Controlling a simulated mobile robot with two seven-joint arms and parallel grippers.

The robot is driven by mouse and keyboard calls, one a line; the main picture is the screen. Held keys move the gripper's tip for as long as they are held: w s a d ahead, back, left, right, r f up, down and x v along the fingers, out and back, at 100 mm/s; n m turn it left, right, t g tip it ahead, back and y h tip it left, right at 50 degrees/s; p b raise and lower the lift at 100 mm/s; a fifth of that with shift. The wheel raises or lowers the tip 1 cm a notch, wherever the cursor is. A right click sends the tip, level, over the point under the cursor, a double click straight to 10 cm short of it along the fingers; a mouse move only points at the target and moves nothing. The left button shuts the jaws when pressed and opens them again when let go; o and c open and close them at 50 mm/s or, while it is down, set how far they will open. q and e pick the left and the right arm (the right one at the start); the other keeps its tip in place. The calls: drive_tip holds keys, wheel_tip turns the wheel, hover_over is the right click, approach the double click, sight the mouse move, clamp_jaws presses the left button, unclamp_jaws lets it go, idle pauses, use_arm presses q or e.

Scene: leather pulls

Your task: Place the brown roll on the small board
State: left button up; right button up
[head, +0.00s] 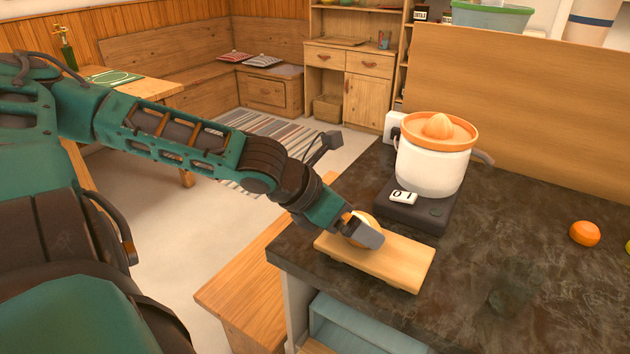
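The small board (405,262) is a light wooden slab lying near the left corner of the dark counter. My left gripper (364,231) reaches in from the left, low over the board's left part. The brown roll (369,217) is a rounded orange-brown shape at the gripper's fingers. A grey finger in front hides most of it. The roll is over the board's left half; whether it rests on the wood or is held just above it cannot be told. Whether the fingers grip it cannot be told either. My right gripper is not in view.
A white citrus juicer (432,170) with an orange top stands on a dark kitchen scale (420,212) just behind the board. An orange (585,233) lies at the right. The counter (520,255) between is mostly clear. A wooden panel (520,110) rises behind.

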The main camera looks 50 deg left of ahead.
use_arm(q)
drive_tip(key=p+v, duration=0.2)
drive_tip(key=p, duration=0.1)
drive_tip(key=shift+s+r, duration=0.1)
drive_tip(key=shift+r, duration=0.3)
drive_tip(key=shift+s+a+r+b, duration=0.15)
drive_tip(key=shift+s+a+b, duration=0.1)
drive_tip(key=shift+b, duration=0.05)
drive_tip(key=v, duration=0.7)
drive_tip(key=shift+s+r, duration=0.2)
drive_tip(key=shift+s, duration=0.2)
drive_tip(key=shift+a, duration=0.1)
